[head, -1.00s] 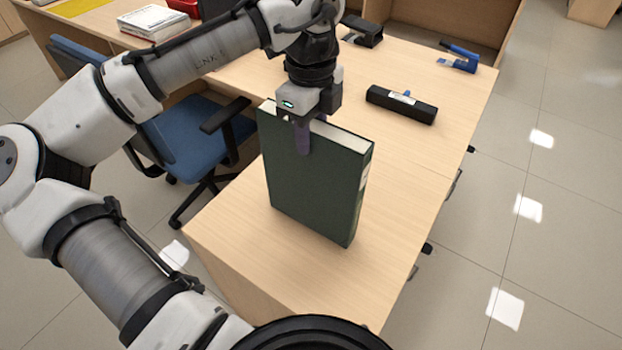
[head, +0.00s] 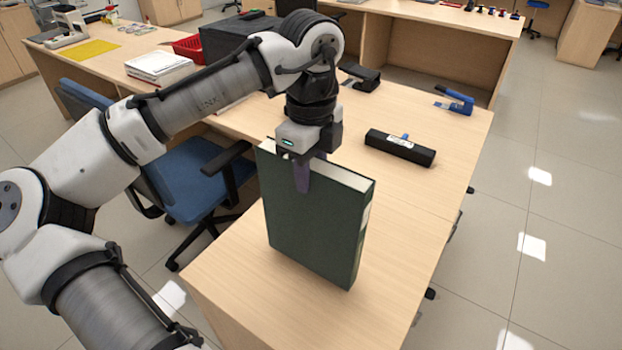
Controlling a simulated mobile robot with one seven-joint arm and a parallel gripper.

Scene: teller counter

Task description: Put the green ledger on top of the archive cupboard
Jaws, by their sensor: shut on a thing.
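The green ledger (head: 315,225) is upright, a thick dark green book with pale page edges on top, over the near end of the wooden desk. My gripper (head: 303,180) points down and is shut on its top edge, with one purple finger showing on the near cover. The other finger is hidden. I cannot tell whether the ledger's lower edge touches the desk. I cannot pick out the archive cupboard for sure; wooden cabinets (head: 172,8) show only in part at the far top left.
On the desk (head: 400,225) lie a black bar-shaped thing (head: 400,148), a blue tool (head: 455,100) and a black device (head: 360,76). A blue chair (head: 195,185) stands close on the left. Papers (head: 158,66) and a red basket (head: 187,46) are behind. Tiled floor at the right is clear.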

